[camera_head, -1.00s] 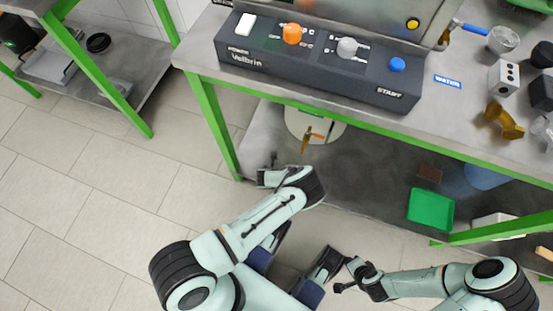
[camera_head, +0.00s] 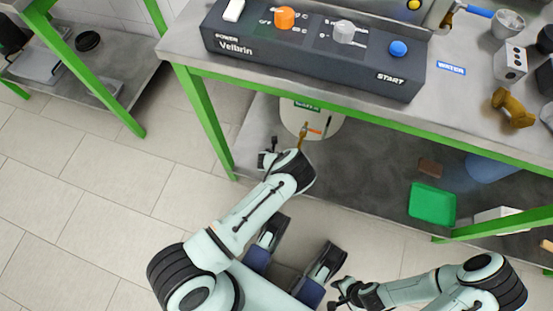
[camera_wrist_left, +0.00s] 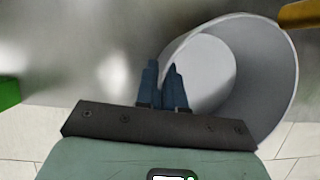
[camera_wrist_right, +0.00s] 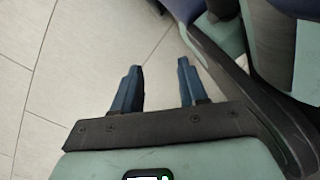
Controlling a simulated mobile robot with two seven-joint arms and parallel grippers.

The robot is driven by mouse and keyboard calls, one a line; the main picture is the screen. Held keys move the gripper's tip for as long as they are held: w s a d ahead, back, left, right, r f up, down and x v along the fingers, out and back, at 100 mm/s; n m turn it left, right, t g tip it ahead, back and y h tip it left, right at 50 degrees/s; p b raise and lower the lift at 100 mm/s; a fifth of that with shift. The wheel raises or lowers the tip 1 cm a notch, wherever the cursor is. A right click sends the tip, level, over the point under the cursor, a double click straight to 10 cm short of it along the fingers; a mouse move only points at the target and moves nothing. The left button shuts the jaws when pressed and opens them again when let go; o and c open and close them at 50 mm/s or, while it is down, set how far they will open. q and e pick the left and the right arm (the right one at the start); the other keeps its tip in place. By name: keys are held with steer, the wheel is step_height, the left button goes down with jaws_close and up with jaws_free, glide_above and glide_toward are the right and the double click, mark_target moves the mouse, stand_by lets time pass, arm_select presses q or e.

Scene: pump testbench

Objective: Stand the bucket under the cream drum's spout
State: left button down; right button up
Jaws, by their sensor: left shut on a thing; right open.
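The cream drum (camera_head: 318,116) stands on the lower shelf under the bench. Its brass spout (camera_head: 302,138), with an orange handle, points down at its front. My left gripper (camera_wrist_left: 162,70) is shut on the near rim of the white bucket (camera_wrist_left: 268,60), whose empty inside shows in the left wrist view. A brass-coloured piece (camera_wrist_left: 301,13), probably the spout, shows just past the bucket's upper right rim. In the head view my left arm hides the bucket, close to the spout. My right gripper (camera_wrist_right: 160,68) is open and empty above the floor.
The bench's green leg (camera_head: 205,125) stands left of the drum, and its grey top overhangs it. A green bin (camera_head: 432,204), a brown block (camera_head: 430,168) and a blue container (camera_head: 492,168) are on the shelf to the right. Tiled floor is clear at left.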

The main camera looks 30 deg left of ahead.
arm_select(q)
steer(key=shift+w+a, duration=0.1)
steer(key=shift+w, duration=0.45)
steer(key=shift+w+a, duration=0.1)
steer(key=shift+w, duration=0.25)
steer(key=shift+w+a+f, duration=0.1)
steer(key=shift+w+a, duration=0.15)
steer(key=shift+w, duration=0.8)
steer(key=shift+w+a+f, duration=0.1)
steer(key=shift+w+a, duration=0.15)
steer(key=shift+w, duration=0.75)
arm_select(e)
steer(key=shift+s+f, duration=0.2)
steer(key=shift+s, duration=0.3)
arm_select(q)
steer(key=shift+f, duration=0.25)
steer(key=c, duration=1.2)
jaws_free()
steer(key=shift+o, duration=0.2)
